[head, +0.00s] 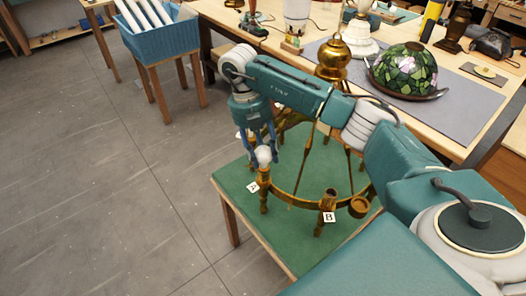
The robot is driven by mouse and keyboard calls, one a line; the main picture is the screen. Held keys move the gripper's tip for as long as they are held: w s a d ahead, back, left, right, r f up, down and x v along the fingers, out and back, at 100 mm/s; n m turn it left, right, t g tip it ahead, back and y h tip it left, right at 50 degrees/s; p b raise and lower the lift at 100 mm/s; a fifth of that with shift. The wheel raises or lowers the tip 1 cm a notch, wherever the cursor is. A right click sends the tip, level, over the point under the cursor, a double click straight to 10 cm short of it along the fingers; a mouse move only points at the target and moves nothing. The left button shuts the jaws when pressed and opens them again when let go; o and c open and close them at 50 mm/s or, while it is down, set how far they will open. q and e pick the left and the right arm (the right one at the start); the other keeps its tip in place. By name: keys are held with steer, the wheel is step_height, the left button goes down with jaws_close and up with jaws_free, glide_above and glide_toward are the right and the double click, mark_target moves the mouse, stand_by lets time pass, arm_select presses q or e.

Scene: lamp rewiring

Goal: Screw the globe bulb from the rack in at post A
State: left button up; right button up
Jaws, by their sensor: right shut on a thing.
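My right gripper (262,146) points down over post A and is shut on a white globe bulb (263,155). The bulb is at the top of post A (264,190), a brass post with a white label "A" (253,187). Whether its base is seated in the socket cannot be told. The post belongs to a round brass lamp frame (292,199) on a green-topped table. Post B (331,197), with a "B" label (329,217), stands to the right with no bulb visible on it. I cannot make out the rack. My left gripper is not in view.
The green table (231,183) has bare room at its left and front. Behind it, a wooden workbench holds a stained-glass shade (403,69) on a grey mat (455,105) and a brass lamp base (333,55). A blue crate (165,38) stands at the back left.

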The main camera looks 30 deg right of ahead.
steer(key=shift+w+r, duration=0.1)
steer(key=shift+d+r+m+p, duration=0.1)
steer(key=shift+m+p, duration=0.25)
steer(key=shift+m, duration=0.15)
steer(key=m+y+p, duration=0.1)
steer(key=m+p, duration=0.2)
steer(key=m, duration=0.2)
steer(key=shift+r, duration=0.1)
steer(key=shift+f+m+y+p, duration=0.2)
steer(key=shift+m+y+p, duration=0.1)
steer(key=shift+m, duration=0.7)
steer(key=o, duration=1.3)
steer(key=shift+f, duration=0.1)
steer(key=shift+c, duration=0.2)
